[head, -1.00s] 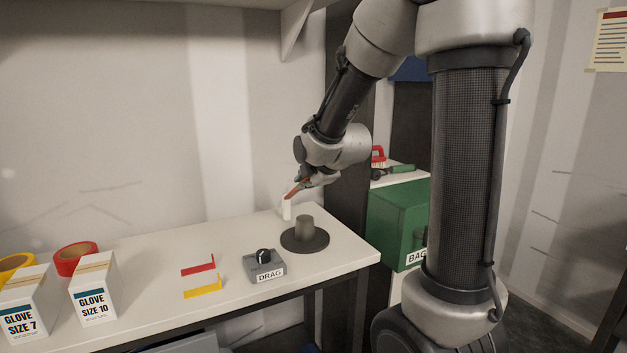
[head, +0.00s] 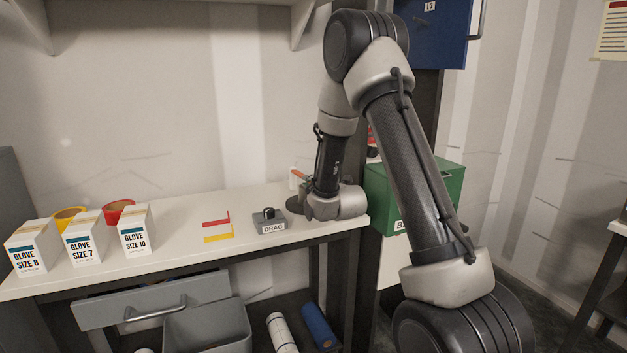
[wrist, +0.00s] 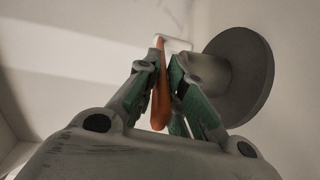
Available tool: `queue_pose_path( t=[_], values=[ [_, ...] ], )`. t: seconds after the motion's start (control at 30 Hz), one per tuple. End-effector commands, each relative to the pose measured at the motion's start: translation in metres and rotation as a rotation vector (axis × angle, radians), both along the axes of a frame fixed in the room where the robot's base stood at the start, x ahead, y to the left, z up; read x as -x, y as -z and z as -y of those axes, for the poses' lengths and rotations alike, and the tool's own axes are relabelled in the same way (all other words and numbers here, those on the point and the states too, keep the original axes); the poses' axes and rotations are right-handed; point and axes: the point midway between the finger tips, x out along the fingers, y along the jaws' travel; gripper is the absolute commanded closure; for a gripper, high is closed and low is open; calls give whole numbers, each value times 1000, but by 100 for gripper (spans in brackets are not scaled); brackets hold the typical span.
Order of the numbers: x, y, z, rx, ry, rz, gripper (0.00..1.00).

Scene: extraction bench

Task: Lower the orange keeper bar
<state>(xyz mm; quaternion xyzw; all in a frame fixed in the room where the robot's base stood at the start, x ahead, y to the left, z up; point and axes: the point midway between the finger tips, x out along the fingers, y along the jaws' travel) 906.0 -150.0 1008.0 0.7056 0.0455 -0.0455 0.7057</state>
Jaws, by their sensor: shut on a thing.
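The orange keeper bar (head: 298,174) shows at the bench's right end, by the top of a short white post (head: 293,181). It slopes slightly down from the post toward my gripper (head: 307,184). In the wrist view, the bar (wrist: 160,88) runs between the green-padded fingers of my gripper (wrist: 166,80), which is shut on it. The white piece at its far end (wrist: 176,43) shows behind. My wrist hides part of the bar in the head view.
A dark round base (head: 293,205) stands close by, partly hidden by my arm; its disc (wrist: 250,75) is right of the fingers. A grey DRAG block (head: 270,222), red and yellow angle pieces (head: 216,228) and glove boxes (head: 136,229) lie left. A green case (head: 435,180) is at right.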

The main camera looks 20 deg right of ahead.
Motion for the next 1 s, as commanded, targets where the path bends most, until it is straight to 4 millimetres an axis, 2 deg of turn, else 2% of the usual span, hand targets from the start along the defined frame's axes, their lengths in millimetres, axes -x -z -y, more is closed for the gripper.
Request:
queue_pose_path(
  t=[0.4,0.43,0.53,0.57,0.87,1.0],
  values=[
    [-2,0,0,0,0,11,100],
    [-2,0,0,0,0,11,88],
    [-1,0,0,0,0,11,70],
    [-1,0,0,0,0,11,68],
    [0,0,0,0,0,9,68],
    [14,-1,0,0,0,8,68]
  ],
)
